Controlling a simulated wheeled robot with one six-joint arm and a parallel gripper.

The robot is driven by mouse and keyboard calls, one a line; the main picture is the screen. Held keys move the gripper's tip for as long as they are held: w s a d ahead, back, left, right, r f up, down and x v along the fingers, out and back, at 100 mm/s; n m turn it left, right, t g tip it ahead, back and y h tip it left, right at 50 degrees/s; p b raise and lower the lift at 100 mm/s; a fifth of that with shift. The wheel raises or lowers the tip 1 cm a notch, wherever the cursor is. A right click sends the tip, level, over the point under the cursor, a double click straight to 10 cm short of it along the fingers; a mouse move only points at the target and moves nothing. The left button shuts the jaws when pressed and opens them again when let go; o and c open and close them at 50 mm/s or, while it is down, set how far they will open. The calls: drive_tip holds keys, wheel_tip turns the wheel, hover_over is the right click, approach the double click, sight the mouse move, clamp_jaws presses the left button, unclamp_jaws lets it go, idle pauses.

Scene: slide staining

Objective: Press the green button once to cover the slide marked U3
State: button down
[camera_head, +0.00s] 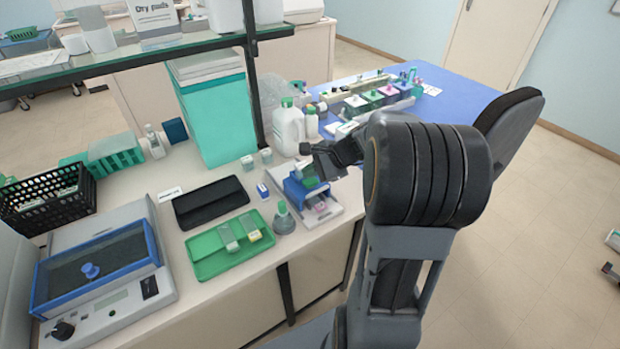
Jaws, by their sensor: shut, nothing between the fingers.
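My gripper (320,160) is shut and empty. It hangs over a small blue-and-grey device (296,192) near the right part of the bench. A green part (310,182) shows on this device just below my gripper; it may be the green button, and I cannot tell whether my fingers touch it. A small pink spot (321,208) shows at the device's front. A green tray (207,265) holds two slide-like pieces, one pale green (228,237) and one with a yellowish end (252,232). No U3 mark is readable.
A black case (211,203) lies behind the tray. White jugs (288,128) stand behind the device. A blue-framed machine (100,265) and black basket (47,200) are at left. A glass shelf (140,57) hangs above.

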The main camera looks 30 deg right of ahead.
sight(311, 182)
drive_tip(key=shift+r, duration=0.15)
wheel_tip(311, 182, up, 5)
drive_tip(key=p, duration=0.4)
idle(0.4)
idle(0.7)
